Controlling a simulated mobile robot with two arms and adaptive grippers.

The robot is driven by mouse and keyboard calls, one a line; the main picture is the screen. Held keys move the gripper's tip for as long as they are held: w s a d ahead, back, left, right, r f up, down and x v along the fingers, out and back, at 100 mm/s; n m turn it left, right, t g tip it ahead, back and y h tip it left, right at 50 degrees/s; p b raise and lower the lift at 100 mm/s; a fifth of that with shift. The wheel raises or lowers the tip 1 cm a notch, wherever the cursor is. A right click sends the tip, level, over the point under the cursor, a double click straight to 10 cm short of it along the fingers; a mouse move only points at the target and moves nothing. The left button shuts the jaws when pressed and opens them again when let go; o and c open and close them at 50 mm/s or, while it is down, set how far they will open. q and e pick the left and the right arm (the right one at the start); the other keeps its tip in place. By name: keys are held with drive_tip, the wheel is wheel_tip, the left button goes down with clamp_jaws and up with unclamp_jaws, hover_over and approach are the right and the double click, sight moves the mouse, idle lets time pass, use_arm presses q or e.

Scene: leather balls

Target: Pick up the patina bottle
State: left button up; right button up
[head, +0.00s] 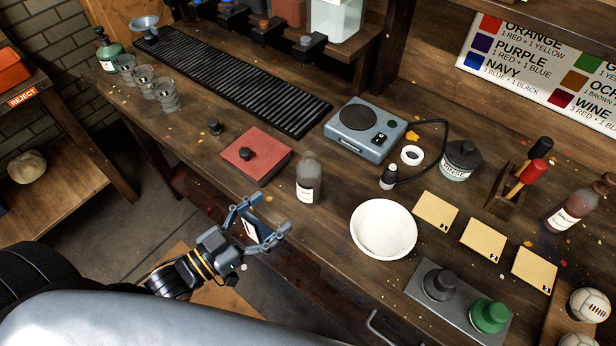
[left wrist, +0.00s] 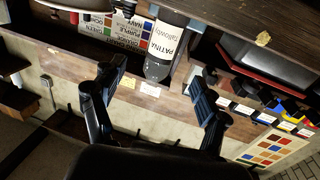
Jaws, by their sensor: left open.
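The patina bottle (head: 309,172), grey-brown with a white label, stands upright near the front edge of the workbench (head: 330,230). In the left wrist view the bottle (left wrist: 163,48) shows its label reading PATINA, ahead of and between the spread fingers. My left gripper (head: 266,217) is open and empty, to the lower left of the bottle and apart from it, near the bench's front edge. It also shows in the left wrist view (left wrist: 160,75). My right gripper is in neither view.
A red block with a black knob (head: 262,160) lies left of the bottle, and a white bowl (head: 384,229) stands to its right. A blue scale (head: 365,125) is behind. Bare wood surrounds the bottle.

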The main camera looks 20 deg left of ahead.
sight(300, 190)
use_arm(q)
drive_tip(key=x, duration=0.6)
drive_tip(key=shift+p, duration=0.4)
drive_tip(key=shift+w+d, duration=0.15)
drive_tip(key=shift+w, duration=0.3)
drive_tip(key=x, duration=0.1)
drive_tip(key=p+x, duration=0.1)
drive_tip(key=x, duration=0.2)
drive_tip(key=shift+w+f, duration=0.25)
drive_tip(key=shift+f, duration=0.05)
drive_tip(key=shift+w+f, duration=0.1)
drive_tip(key=shift+w, duration=0.1)
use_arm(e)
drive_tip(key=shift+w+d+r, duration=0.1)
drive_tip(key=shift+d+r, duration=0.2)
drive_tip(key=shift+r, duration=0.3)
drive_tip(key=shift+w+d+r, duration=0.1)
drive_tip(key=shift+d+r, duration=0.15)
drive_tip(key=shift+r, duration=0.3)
use_arm(q)
drive_tip(key=shift+c, duration=0.6)
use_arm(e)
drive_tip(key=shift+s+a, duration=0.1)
use_arm(q)
drive_tip(key=c, duration=1.2)
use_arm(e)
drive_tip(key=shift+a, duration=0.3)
